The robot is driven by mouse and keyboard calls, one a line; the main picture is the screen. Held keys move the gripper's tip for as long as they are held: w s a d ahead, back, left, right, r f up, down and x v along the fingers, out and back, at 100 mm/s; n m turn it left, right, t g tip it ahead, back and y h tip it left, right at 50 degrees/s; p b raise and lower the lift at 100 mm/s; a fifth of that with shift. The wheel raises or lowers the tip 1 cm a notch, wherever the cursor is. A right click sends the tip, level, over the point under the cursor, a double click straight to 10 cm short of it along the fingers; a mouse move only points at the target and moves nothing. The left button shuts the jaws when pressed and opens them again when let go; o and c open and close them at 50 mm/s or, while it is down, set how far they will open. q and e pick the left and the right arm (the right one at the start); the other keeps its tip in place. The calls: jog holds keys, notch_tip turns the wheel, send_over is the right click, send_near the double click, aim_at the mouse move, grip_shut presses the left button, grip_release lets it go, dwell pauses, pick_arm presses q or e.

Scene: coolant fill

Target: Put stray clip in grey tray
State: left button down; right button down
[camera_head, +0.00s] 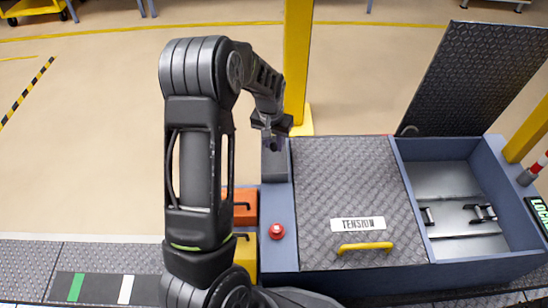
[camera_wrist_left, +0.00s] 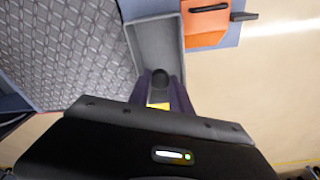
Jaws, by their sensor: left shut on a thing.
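The grey tray (camera_head: 275,165) is an open box at the left edge of the blue housing; it also shows in the left wrist view (camera_wrist_left: 150,40), empty where I can see its floor. My left gripper (camera_head: 271,138) points down at the far end of the tray and also shows in the left wrist view (camera_wrist_left: 161,86). It is shut on a small dark piece, likely the stray clip (camera_wrist_left: 160,75), at the fingertips. The fingers overlap the tray's end in the picture; I cannot tell their exact height above its floor. My right gripper is out of view.
A chequered cover marked TENSION (camera_head: 345,195) lies right of the tray. An orange box (camera_head: 244,206), a yellow box (camera_head: 245,252) and a red button (camera_head: 277,231) are nearer. A yellow post (camera_head: 297,65) stands behind. An open bay (camera_head: 450,190) with a raised lid (camera_head: 480,75) is at right.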

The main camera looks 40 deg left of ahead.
aim_at(273, 150)
pick_arm(q)
jog(key=shift+f, duration=0.2)
jog(key=shift+f+b, duration=1)
jog(key=shift+f, duration=1.45)
jog(key=shift+f, duration=0.15)
jog(key=c, duration=1.5)
grip_release()
jog(key=shift+o, duration=0.2)
notch_tip(273, 150, up, 12)
jog(key=s+p, duration=0.1)
jog(key=p, duration=0.3)
jog(key=shift+s+d, duration=0.3)
jog(key=shift+s, duration=0.05)
